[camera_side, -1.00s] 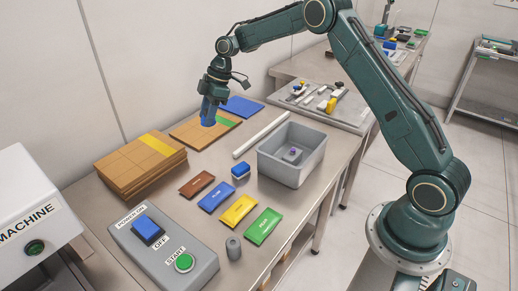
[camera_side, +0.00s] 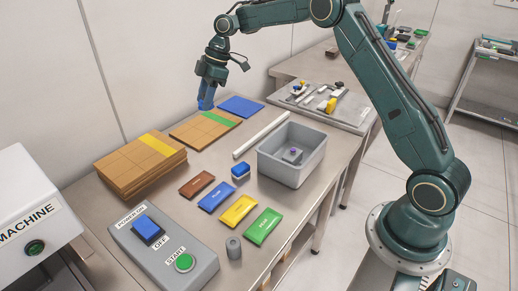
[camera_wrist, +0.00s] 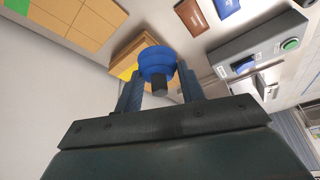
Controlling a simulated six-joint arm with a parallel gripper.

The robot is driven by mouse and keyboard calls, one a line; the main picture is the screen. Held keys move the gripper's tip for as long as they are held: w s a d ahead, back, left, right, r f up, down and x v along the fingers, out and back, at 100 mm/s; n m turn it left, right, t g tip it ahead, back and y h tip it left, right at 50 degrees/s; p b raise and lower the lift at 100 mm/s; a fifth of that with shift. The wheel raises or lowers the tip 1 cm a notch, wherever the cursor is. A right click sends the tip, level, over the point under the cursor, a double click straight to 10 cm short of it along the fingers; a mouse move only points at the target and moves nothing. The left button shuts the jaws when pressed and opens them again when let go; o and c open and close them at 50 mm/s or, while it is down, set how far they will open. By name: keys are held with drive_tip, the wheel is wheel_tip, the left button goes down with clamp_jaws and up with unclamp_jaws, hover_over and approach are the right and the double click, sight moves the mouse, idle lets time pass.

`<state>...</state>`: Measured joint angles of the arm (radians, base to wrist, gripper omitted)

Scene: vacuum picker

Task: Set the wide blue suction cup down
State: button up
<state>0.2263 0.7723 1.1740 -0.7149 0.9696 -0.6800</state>
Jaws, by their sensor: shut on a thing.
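My gripper (camera_side: 206,103) is raised above the cardboard with the green stripe (camera_side: 192,138), with a gap beneath it. In the wrist view my gripper (camera_wrist: 161,84) is shut on the wide blue suction cup (camera_wrist: 157,60), with a finger on each side. The cup's dark stem points back toward the wrist camera and its blue ribbed body faces away. In the side view the cup is hard to tell apart from the blue fingers.
A stack of cardboard with a yellow stripe (camera_side: 125,170) stands to the left. A blue sheet (camera_side: 240,106) lies behind. A grey bin (camera_side: 315,165) holding a small part, a white bar (camera_side: 261,134), coloured plates (camera_side: 240,212) and a control box (camera_side: 170,275) are on the table.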

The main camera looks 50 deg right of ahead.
drive_tip(key=s+d, duration=0.6)
drive_tip(key=d, duration=0.4)
drive_tip(key=s+d, duration=0.6)
drive_tip(key=d, duration=0.5)
drive_tip(key=s+d+n, duration=0.1)
drive_tip(key=s+d, duration=0.5)
drive_tip(key=d, duration=0.5)
drive_tip(key=shift+f, duration=0.7)
wheel_tip(320, 180, down, 14)
drive_tip(key=shift+f, duration=0.1)
drive_tip(key=shift+f, duration=0.1)
drive_tip(key=shift+f, duration=2)
